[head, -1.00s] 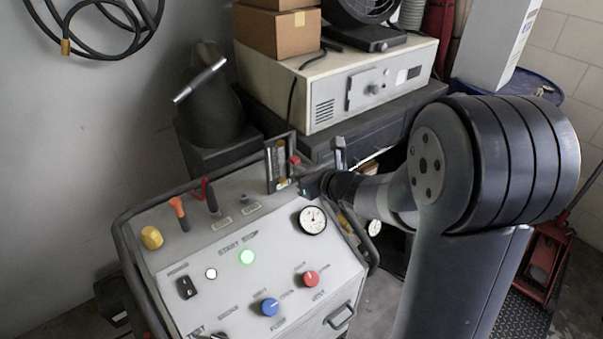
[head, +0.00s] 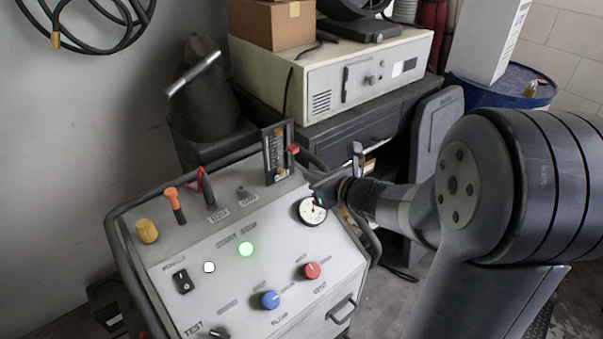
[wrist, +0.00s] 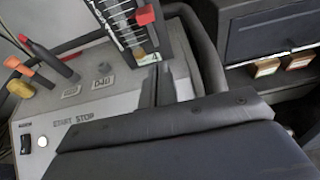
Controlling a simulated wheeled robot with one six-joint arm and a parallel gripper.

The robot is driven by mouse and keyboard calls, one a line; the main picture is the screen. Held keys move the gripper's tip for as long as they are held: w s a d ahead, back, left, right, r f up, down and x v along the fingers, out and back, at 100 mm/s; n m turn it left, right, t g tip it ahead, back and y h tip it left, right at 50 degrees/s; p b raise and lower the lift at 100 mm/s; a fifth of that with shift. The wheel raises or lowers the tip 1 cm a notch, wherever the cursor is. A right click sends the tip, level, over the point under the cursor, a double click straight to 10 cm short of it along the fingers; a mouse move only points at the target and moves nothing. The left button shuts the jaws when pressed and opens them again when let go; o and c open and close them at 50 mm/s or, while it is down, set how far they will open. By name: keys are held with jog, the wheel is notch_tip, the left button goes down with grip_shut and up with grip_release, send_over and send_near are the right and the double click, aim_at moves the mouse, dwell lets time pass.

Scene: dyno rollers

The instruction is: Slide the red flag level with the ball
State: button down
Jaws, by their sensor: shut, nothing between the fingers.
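The red flag (head: 293,149) sits on the right edge of a dark upright gauge (head: 266,158) at the back of the console. In the wrist view the flag (wrist: 145,14) is in the gauge's upper part, beside its scale. A small brownish-yellow spot, seemingly the ball (wrist: 140,52), shows low on the gauge, below the flag's level. My gripper (head: 320,192) is to the right of and below the flag, near the round dial, apart from the flag. In the wrist view its fingers (wrist: 158,84) are together and empty, in front of the gauge's foot.
A dark bent rail runs along the console's right side. A cream box unit (head: 345,80) stands behind.

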jog(key=s+d+f+n+g+h+p, duration=0.35)
jog(key=s+d+n+h, duration=0.3)
jog(key=d, duration=0.45)
jog(key=w+d+r+n+t+h, duration=0.2)
jog(key=d+r+n+h, duration=0.2)
jog(key=d+n, duration=0.25)
notch_tip(320, 180, up, 9)
jog(key=n+t+y+p, duration=0.25)
jog(key=n+y, duration=0.85)
jog(key=n, duration=1.2)
send_over(293, 149)
jog(key=s+d, duration=0.1)
jog(key=shift+s+d+r+p, duration=0.2)
jog(key=shift+p, duration=0.25)
notch_tip(293, 149, down, 3)
jog(key=shift+s+d+r+b, duration=0.1)
jog(key=shift+d+b, duration=0.05)
jog(key=shift+b, duration=0.2)
jog(key=shift+f, duration=0.5)
